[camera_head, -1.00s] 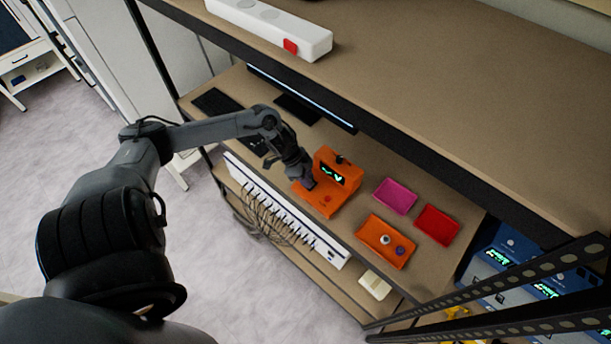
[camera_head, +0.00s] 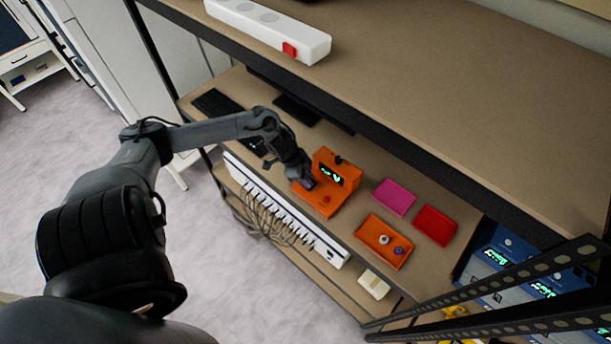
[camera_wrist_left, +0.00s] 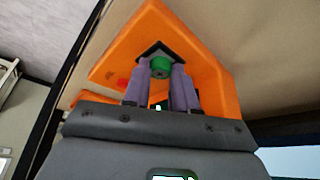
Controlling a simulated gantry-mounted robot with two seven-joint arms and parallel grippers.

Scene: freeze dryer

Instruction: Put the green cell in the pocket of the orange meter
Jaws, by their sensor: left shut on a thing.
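The orange meter (camera_head: 328,200) stands on the shelf in the head view, with an upright block that bears a lit green display and a low base in front. It also shows in the left wrist view (camera_wrist_left: 205,60). My left gripper (camera_head: 309,184) is at the meter's base, beside the upright block. In the left wrist view my left gripper (camera_wrist_left: 160,75) is shut on the green cell (camera_wrist_left: 160,65), which sits between the fingertips over a dark square pocket (camera_wrist_left: 155,47) in the meter. I cannot tell how deep the cell is in it. My right gripper is not in view.
To the right lie an orange tray (camera_head: 371,239) with two small round pieces, a magenta tray (camera_head: 394,197) and a red tray (camera_head: 436,225). A keyboard (camera_head: 217,104) is behind on the left. The upper shelf (camera_head: 440,90) with a white power strip (camera_head: 265,27) overhangs the back.

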